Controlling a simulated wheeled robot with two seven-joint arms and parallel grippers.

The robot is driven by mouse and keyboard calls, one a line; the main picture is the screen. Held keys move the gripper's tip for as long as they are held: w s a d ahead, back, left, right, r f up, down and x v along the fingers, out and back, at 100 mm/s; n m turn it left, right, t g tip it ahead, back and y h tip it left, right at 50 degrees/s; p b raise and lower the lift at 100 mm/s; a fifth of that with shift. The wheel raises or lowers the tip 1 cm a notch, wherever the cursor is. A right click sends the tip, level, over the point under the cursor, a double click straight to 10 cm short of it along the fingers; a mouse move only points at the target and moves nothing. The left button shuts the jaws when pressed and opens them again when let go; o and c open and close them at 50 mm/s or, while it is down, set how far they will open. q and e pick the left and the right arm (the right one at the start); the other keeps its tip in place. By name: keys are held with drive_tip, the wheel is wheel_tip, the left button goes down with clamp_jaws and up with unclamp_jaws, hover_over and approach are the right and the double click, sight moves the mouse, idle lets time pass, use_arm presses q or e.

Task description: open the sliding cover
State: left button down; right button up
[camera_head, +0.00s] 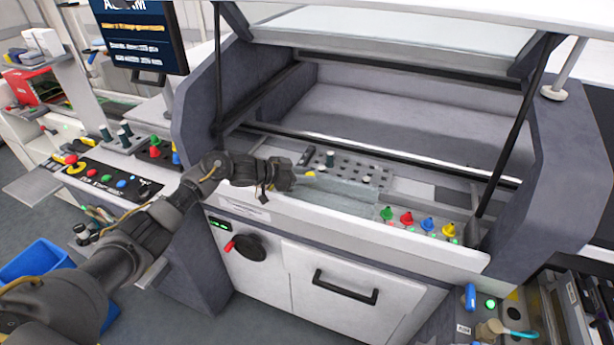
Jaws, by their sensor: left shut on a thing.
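The sliding cover (350,196) looks like a clear, flat panel on the machine's front ledge, below the raised lid. My left gripper (292,175) is at its left end, reaching in from the left. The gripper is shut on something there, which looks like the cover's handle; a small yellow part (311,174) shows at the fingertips. The gripper hides the grip point and the cover's left end. I cannot tell how far the cover stands open. My right gripper is not in view.
Green, red, blue and yellow knobs (407,218) stand on the ledge right of the cover. A grey block with holes (345,175) lies behind it. The raised lid (390,45) hangs above on dark struts. A black door handle (345,287) juts out below.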

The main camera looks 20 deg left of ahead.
use_arm(q)
drive_tip(key=c, duration=1.1)
unclamp_jaws()
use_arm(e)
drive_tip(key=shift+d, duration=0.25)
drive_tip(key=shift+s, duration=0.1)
use_arm(q)
drive_tip(key=b+v, duration=0.2)
drive_tip(key=v, duration=0.7)
drive_tip(key=shift+s+a, duration=0.25)
drive_tip(key=shift+a, duration=0.1)
drive_tip(key=shift+s+a+r, duration=0.3)
drive_tip(key=shift+a, duration=0.05)
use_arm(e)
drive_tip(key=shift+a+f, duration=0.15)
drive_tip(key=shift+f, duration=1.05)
